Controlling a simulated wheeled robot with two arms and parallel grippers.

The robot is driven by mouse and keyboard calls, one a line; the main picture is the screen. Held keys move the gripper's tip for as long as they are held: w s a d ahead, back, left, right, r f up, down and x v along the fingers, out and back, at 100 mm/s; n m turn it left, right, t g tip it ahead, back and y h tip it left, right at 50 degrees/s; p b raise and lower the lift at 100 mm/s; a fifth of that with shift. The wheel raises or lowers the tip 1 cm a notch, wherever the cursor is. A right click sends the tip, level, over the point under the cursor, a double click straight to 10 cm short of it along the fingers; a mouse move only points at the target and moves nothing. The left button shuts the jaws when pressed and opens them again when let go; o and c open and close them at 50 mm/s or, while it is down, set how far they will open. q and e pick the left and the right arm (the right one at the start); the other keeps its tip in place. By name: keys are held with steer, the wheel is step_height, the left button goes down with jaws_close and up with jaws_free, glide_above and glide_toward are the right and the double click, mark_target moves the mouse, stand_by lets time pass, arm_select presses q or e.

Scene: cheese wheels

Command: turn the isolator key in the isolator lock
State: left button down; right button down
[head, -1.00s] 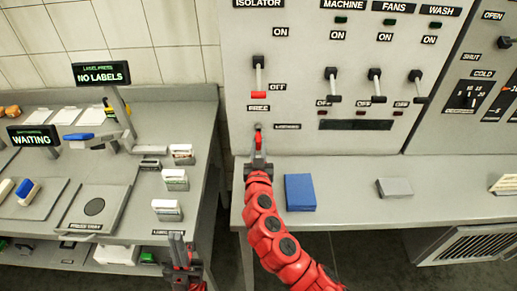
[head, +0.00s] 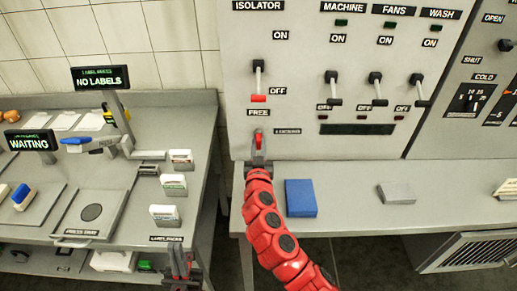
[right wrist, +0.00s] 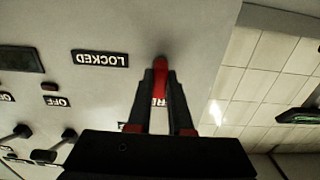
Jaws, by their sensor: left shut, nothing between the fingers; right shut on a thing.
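The red isolator key (head: 259,138) is in the isolator lock on the grey panel, below the FREE label (head: 258,112) and left of the LOCKED label (head: 287,131). It looks upright in the head view. My right gripper (head: 258,158) is shut on the key. In the right wrist view the red key (right wrist: 161,82) shows between the two dark fingers (right wrist: 160,100), and the FREE label is mostly hidden behind them. The lock itself is largely covered. My left gripper (head: 182,268) is shut and empty, low beside the left bench.
Above the lock, the isolator lever (head: 258,78) points down beside OFF. Several other levers (head: 375,88) are to the right. A blue block (head: 300,198) and a grey block (head: 396,193) lie on the ledge (head: 350,212). The left bench holds label packs (head: 165,214).

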steer(key=c, duration=0.8)
jaws_free()
steer(key=shift+o, duration=0.2)
steer(key=shift+s+a, duration=0.1)
steer(key=shift+s, duration=0.4)
steer(key=s+b, duration=0.4)
steer(key=s, duration=1.2)
steer(key=shift+s, duration=0.25)
steer(key=shift+w, duration=0.1)
